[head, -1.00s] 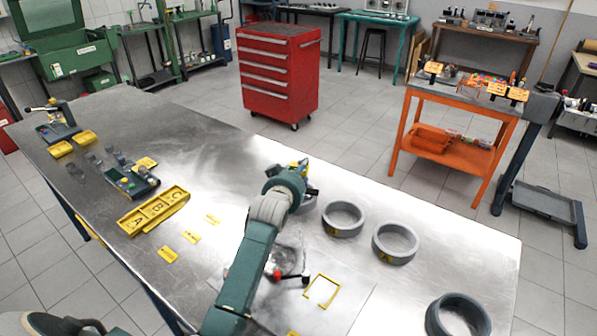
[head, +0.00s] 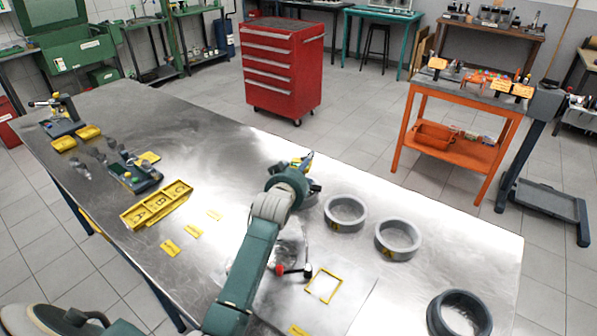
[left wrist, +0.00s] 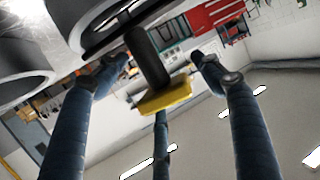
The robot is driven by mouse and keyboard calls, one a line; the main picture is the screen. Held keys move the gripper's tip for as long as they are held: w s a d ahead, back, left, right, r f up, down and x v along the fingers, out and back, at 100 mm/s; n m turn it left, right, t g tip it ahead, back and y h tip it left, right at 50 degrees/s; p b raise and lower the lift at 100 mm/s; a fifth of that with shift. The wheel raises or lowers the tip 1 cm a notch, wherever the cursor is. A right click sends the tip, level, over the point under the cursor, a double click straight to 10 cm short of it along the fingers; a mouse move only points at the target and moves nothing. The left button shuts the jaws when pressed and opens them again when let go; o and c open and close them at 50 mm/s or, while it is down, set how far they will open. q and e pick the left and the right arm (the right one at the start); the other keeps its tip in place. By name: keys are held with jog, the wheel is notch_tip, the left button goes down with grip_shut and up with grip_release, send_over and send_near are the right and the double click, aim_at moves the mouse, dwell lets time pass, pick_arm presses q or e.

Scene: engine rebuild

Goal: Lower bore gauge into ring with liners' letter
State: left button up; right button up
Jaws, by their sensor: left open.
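My left gripper (head: 304,168) is over the table beside the grey rings, its fingers mostly hidden by its own wrist. In the left wrist view its fingers (left wrist: 160,66) are spread apart. A dark cylinder with a yellow end piece (left wrist: 165,95), perhaps the bore gauge, shows between them; I cannot tell whether they touch it. One grey ring (head: 345,213) and a second ring (head: 397,239) bear small yellow letter tags, hard to read. Another ring (head: 313,199) is partly hidden behind the gripper. My right gripper is not in view.
A yellow tray lettered A, B, C (head: 157,205) lies at the left. A dark ring (head: 459,313) stands at the near right. A yellow square outline (head: 323,286) and a red-knobbed item (head: 281,269) lie beside my forearm.

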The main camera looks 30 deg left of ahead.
pick_arm(q)
jog(key=v, duration=1.2)
jog(key=shift+w+r, duration=0.15)
